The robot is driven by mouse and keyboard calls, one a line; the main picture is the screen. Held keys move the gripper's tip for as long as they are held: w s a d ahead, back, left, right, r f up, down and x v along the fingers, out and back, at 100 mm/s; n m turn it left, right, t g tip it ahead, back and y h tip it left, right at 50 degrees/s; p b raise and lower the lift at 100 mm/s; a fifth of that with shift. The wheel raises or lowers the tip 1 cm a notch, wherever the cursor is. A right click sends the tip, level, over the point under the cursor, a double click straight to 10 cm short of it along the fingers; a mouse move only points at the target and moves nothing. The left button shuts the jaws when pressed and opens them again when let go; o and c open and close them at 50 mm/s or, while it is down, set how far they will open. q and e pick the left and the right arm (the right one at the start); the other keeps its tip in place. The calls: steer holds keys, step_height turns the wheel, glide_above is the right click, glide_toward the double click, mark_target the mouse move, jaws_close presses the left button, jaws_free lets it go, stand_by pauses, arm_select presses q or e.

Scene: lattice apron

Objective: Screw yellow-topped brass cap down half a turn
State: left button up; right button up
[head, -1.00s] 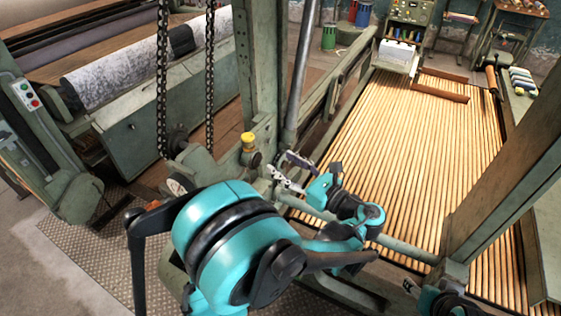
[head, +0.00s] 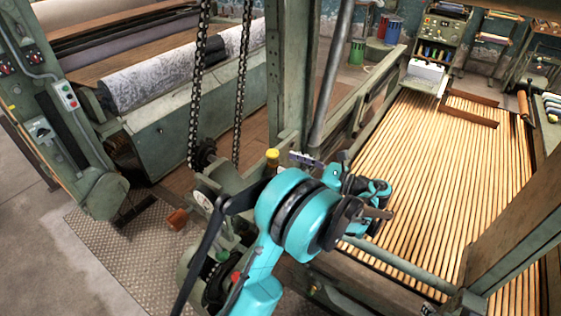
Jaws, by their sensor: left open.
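The yellow-topped cap (head: 272,154) stands upright on the grey-green machine housing, beside the tall green post. My right gripper is not in view.
A green post (head: 290,75) rises just behind the cap. The slatted wooden bed (head: 430,170) spreads to the right. A ribbed metal floor plate (head: 120,250) lies at lower left.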

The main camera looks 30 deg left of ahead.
mark_target(277, 161)
arm_select(q)
steer(key=a, duration=0.4)
steer(key=shift+s+b, duration=0.1)
steer(key=shift+b, duration=0.2)
steer(key=c, duration=1.2)
steer(key=shift+o, duration=0.2)
steer(key=shift+s+m+t+h+b, duration=0.15)
steer(key=shift+m+t, duration=0.6)
steer(key=shift+t, duration=0.45)
steer(key=shift+s+m+t+h+b, duration=0.1)
steer(key=shift+s+m+t+h, duration=0.1)
steer(key=shift+m+t, duration=0.8)
steer(key=shift+s+m+t+h+b, duration=0.15)
steer(key=shift+m+t, duration=0.4)
steer(key=shift+t, duration=0.85)
steer(key=o, duration=1.2)
steer(key=shift+a, duration=0.1)
steer(key=shift+c, duration=0.2)
